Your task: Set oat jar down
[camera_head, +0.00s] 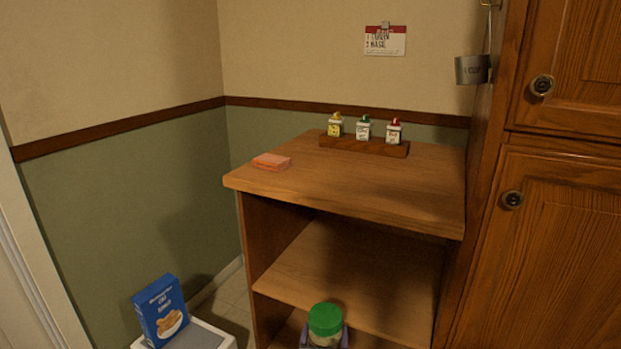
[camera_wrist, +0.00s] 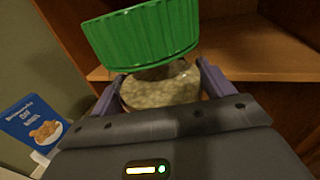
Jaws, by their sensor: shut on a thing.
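The oat jar (camera_head: 325,322) has a green ribbed lid and a clear body with pale oats inside. It shows at the bottom of the head view, in front of the shelf unit's lower part. In the wrist view the jar (camera_wrist: 160,88) sits between the two fingers, its lid tilted in the picture. My gripper (camera_wrist: 160,84) is shut on the jar's body below the lid. The jar's base is hidden, so I cannot tell whether it touches anything. The wooden shelf unit (camera_head: 350,283) has an open middle shelf, which looks empty.
A salmon-pink block (camera_head: 271,161) and a wooden rack (camera_head: 362,146) with three small bottles stand on the unit's top. A blue box (camera_head: 161,311) stands on a white surface (camera_head: 215,338) at lower left. Tall wooden cabinets (camera_head: 545,220) close off the right.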

